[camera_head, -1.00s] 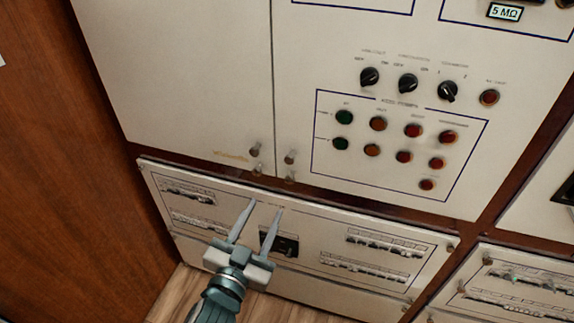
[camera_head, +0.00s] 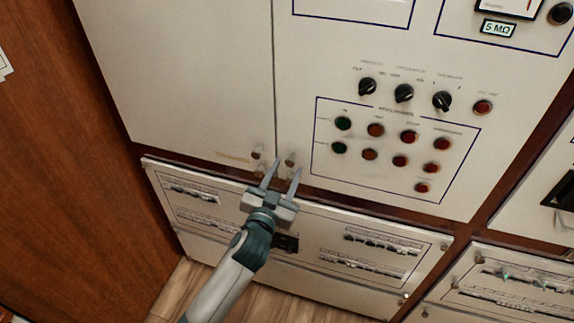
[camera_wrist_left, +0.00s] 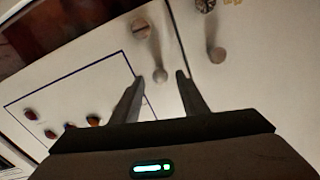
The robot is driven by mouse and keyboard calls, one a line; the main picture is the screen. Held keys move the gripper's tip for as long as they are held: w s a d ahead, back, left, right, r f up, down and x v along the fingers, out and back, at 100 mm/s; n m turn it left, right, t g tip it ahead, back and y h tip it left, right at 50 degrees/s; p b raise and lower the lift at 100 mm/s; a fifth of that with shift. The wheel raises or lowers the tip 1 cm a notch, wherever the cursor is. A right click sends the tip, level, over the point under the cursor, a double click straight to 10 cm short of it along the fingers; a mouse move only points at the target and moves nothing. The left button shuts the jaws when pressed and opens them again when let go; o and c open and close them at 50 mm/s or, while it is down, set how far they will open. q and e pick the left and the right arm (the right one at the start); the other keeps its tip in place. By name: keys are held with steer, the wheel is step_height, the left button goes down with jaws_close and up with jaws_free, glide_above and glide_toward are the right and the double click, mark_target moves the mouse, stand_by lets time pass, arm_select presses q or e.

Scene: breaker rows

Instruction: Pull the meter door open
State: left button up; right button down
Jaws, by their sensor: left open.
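The meter door (camera_head: 400,70) is the cream panel with knobs, coloured buttons and part of a meter at the top right of the head view. It appears closed, flush with the door at its left. Its small metal handle (camera_head: 291,159) is at its lower left corner. My left gripper (camera_head: 286,167) is open at this handle. In the left wrist view the handle's round end (camera_wrist_left: 160,75) shows between the two fingertips (camera_wrist_left: 160,79), with a gap to each side. I cannot tell the depth between them. My right gripper is out of view.
The plain left door (camera_head: 180,70) has its own handle (camera_head: 256,154) close beside, across the seam. A lower breaker panel (camera_head: 330,222) lies under my left arm. A brown wooden side (camera_head: 70,160) stands at the left. Some wooden floor (camera_head: 180,290) is clear.

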arm_select(q)
steer(key=shift+x, duration=0.8)
steer(key=shift+s, duration=0.1)
jaws_close()
